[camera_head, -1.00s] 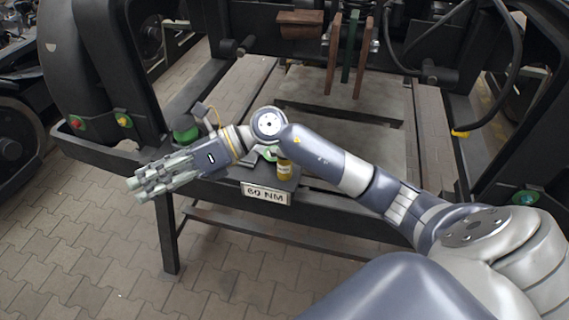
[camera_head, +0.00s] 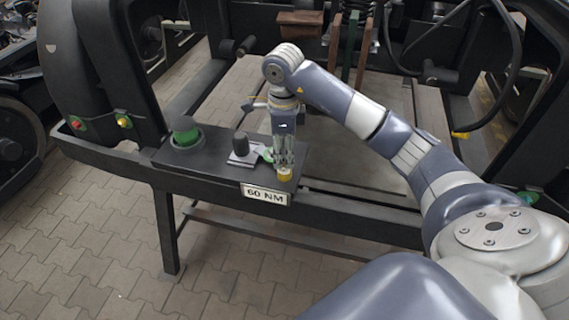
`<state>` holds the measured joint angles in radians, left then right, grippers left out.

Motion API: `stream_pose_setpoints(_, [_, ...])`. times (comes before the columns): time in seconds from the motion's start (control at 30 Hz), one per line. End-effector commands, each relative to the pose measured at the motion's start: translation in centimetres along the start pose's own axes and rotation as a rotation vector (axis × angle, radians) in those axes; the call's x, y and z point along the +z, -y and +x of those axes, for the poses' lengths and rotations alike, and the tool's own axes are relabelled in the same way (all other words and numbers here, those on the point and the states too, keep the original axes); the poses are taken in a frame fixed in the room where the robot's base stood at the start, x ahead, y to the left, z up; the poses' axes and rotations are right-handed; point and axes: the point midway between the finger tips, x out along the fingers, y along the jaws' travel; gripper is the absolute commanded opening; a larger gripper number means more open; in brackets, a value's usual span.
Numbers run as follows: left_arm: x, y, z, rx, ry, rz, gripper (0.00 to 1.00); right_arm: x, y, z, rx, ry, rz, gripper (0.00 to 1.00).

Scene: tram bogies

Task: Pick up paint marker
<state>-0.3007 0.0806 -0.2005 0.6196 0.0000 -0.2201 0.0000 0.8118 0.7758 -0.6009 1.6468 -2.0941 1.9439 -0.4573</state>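A small yellow cylinder (camera_head: 285,174), which seems to be the paint marker, stands upright near the front right of a black shelf (camera_head: 216,170), behind the 60 NM sign. My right gripper (camera_head: 284,166) points straight down over it, and its fingers reach the marker's upper part. The fingers hide the marker's top, so I cannot tell whether they are closed on it or only around it. My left gripper is not in view.
A green and black knob-like item (camera_head: 186,133) stands at the shelf's left. A dark-topped item (camera_head: 241,146) on a grey plate is just left of my gripper. The 60 NM sign (camera_head: 265,195) hangs on the front edge. The bogie frame rises behind.

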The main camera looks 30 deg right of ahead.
Motion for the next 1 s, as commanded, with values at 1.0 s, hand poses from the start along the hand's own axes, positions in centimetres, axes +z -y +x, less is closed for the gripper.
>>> stream_pose_setpoints(1.0, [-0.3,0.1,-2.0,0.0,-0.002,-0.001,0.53,0.0,0.1,6.1,-0.001,0.002,-0.001,0.05])
